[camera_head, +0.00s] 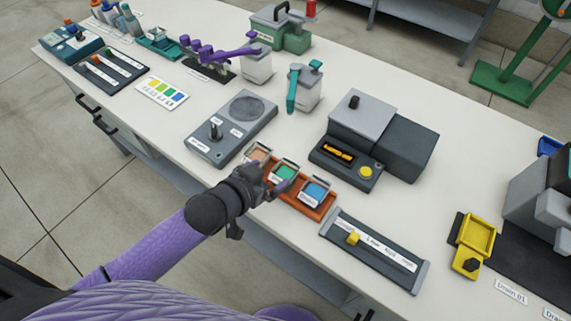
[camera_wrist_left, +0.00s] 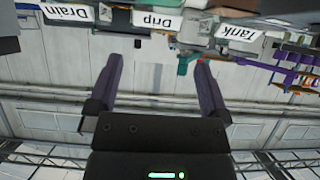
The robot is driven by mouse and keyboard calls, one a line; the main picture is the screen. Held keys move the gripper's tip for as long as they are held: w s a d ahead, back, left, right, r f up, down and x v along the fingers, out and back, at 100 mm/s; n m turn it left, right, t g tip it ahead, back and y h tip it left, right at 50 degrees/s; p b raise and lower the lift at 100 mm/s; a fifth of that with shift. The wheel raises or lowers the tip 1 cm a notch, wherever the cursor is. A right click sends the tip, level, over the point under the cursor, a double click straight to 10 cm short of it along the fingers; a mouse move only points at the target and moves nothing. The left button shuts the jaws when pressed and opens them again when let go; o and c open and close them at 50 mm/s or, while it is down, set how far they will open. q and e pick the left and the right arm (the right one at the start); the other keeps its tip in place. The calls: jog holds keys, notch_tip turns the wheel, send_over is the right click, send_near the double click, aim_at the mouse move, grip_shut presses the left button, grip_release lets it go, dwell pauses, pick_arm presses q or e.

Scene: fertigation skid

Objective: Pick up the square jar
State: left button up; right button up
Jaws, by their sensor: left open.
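Three square jars sit in a row in an orange tray (camera_head: 326,212): one with orange-brown contents (camera_head: 259,153), one green (camera_head: 285,172), one blue (camera_head: 314,192). My left gripper (camera_head: 271,178) is open at the tray's near side, by the green jar, and partly covers the tray and the jars' lower parts. In the left wrist view, upside down, the open fingers (camera_wrist_left: 157,64) have nothing between them close up. Labels "Drain" (camera_wrist_left: 67,13), "Drip" (camera_wrist_left: 157,20) and "Tank" (camera_wrist_left: 240,33) show at the top, with "Drip" in line with the gap. My right gripper is not in view.
A dark slide gauge (camera_head: 374,250) lies right of the tray. A yellow holder (camera_head: 473,240) is farther right. White bench top is clear between them.

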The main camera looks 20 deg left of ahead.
aim_at(291, 166)
pick_arm(q)
jog(key=b+x, duration=0.1)
jog(key=x, duration=0.1)
jog(key=b+x, duration=0.1)
jog(key=x, duration=0.1)
jog(key=f+b+x, duration=0.1)
jog(key=x, duration=0.1)
jog(key=shift+s+d+f, duration=0.15)
jog(key=shift+s+d, duration=0.1)
jog(key=shift+w+d+f, duration=0.1)
jog(key=shift+w+d, duration=0.05)
jog(key=shift+w, duration=0.2)
jog(key=shift+c, duration=0.5)
grip_shut()
